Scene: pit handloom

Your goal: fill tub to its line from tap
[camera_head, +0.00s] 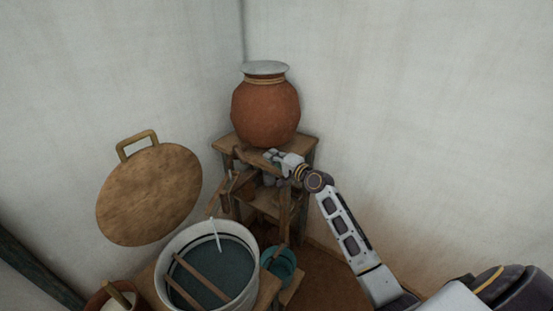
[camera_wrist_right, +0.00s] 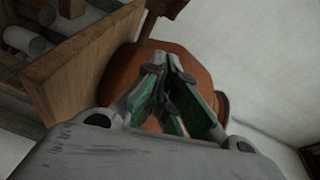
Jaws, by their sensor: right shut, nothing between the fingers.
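A white tub (camera_head: 252,290) stands at the bottom of the head view. It holds dark blue-green liquid, and a dark line runs around its inner wall above the liquid. A thin pale streak (camera_head: 216,236) comes down into the tub below a wooden spout-like piece (camera_head: 213,204); I cannot tell whether it is running water. A round clay pot (camera_head: 265,112) stands on the wooden stand behind; it also shows in the wrist view (camera_wrist_right: 125,72). My right gripper (camera_head: 270,154) is shut and empty by the stand's top, below the pot. Its green fingers (camera_wrist_right: 172,100) meet in the wrist view. My left gripper is out of view.
Two wooden slats (camera_head: 203,277) lie across the tub. A round wooden lid (camera_head: 150,195) with a handle is at the left. A teal bucket (camera_head: 280,266) stands right of the tub. A small pot (camera_head: 112,297) is at the lower left. Walls close in behind the stand (camera_head: 305,140).

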